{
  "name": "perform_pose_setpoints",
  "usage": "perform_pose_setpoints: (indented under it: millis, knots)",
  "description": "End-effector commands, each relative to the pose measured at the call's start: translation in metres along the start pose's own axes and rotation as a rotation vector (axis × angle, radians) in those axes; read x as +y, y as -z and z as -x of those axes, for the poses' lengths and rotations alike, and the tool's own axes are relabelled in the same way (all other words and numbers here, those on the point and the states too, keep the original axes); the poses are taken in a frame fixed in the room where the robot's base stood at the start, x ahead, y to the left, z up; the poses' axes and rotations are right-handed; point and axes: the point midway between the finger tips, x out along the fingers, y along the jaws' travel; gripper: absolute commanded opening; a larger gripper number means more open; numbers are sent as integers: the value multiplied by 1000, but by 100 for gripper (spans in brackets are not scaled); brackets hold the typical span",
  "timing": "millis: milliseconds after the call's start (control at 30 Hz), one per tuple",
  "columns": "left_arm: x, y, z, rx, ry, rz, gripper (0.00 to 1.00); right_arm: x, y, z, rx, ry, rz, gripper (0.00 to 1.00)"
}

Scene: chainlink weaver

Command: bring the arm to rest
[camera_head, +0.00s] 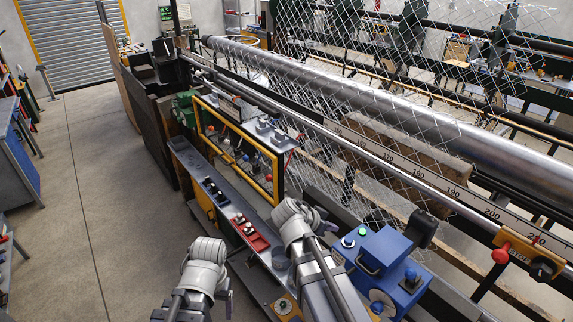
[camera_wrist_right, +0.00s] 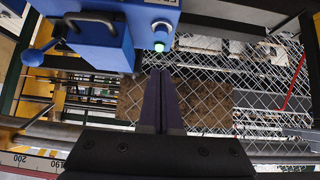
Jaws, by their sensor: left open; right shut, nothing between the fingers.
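My right gripper (camera_wrist_right: 160,75) is shut and empty in the right wrist view, its two dark purple fingers pressed together. In the head view my right gripper (camera_head: 325,228) is mostly hidden by its grey arm, left of the blue control box (camera_head: 377,262). The blue box also shows in the wrist view (camera_wrist_right: 95,30), above and left of the fingers, with a glowing green button (camera_wrist_right: 159,46) close to the fingertips in the picture. My left gripper (camera_head: 225,288) is at the bottom of the head view, open, its fingers mostly hidden by the wrist.
Chain-link mesh (camera_head: 400,130) hangs around a long steel roller (camera_head: 340,90). A numbered rail (camera_head: 440,185) runs along the front. A yellow-framed guard (camera_head: 240,150) and a red tray (camera_head: 249,232) lie ahead of my arms. Bare floor (camera_head: 90,190) lies left.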

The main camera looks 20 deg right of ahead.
Motion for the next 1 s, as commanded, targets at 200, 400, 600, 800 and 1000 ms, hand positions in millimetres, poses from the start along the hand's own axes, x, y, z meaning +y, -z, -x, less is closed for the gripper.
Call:
perform_pose_setpoints:
  millis: [200, 400, 600, 800, 1000]
  knots:
    - [3, 2, -32, 0, 0, -3, 75, -2, -49, -11, -69, 15, 127, 0]
    - [9, 6, -100, 2, 2, -10, 75, -5, -171, -20, -264, 100, 525, 0]
    - [14, 10, -161, 3, 3, -18, 75, 1, -287, -16, -448, 256, 959, 0]
    - [18, 13, -200, 4, 4, -25, 75, 13, -363, -4, -565, 421, 1285, 0]
    - [19, 14, -212, 4, 5, -28, 75, 20, -391, 5, -609, 508, 1431, 0]
